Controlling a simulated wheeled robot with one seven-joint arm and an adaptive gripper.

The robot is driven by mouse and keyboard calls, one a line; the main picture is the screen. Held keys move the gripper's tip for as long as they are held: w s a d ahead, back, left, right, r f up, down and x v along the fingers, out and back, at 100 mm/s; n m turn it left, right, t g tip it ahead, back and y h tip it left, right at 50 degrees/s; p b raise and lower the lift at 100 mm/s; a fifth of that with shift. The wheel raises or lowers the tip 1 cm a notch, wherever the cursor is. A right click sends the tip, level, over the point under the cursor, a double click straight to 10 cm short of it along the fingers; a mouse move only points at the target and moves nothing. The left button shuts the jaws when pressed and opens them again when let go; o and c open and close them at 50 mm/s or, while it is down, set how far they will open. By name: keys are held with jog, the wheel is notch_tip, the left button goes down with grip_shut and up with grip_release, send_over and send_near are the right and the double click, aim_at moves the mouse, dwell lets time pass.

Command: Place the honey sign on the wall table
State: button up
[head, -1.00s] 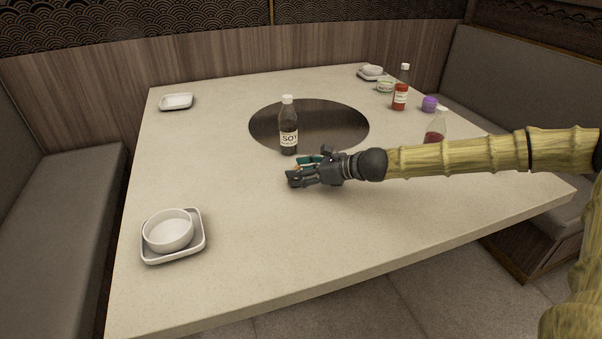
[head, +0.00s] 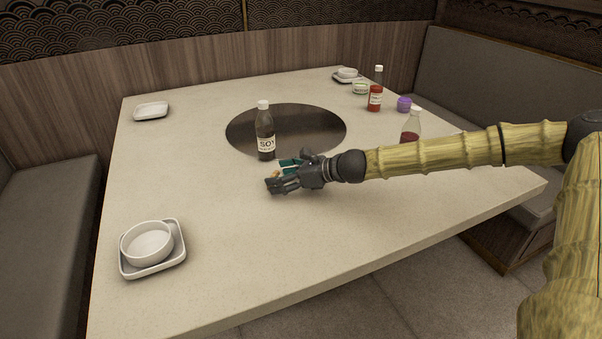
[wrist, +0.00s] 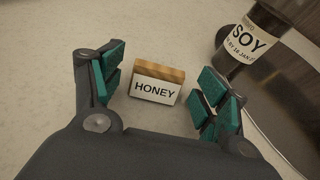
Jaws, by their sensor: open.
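The honey sign (wrist: 155,81) is a small white card reading HONEY with a wooden block top. It stands on the pale speckled table (head: 215,215). My gripper (wrist: 160,92) is open, with its green-padded fingers on either side of the sign and gaps on both sides. In the head view my gripper (head: 276,180) is low over the table, just in front of the soy bottle (head: 265,135). There the sign is mostly hidden by the fingers. Only this one table shows, and it stands by the panelled wall.
The soy bottle (wrist: 246,45) is close to my right finger in the wrist view. A dark round plate (head: 318,128) lies behind it. A white bowl on a tray (head: 147,243) is at front left. Red bottles (head: 375,97), a purple jar (head: 404,104) and dishes are at back right.

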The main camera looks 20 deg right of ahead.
jog(key=shift+p+v, duration=1.65)
jog(key=shift+v, duration=2.95)
jog(key=shift+p+v, duration=0.45)
jog(key=shift+v, duration=0.6)
jog(key=shift+s+r, duration=0.1)
jog(key=shift+r, duration=0.05)
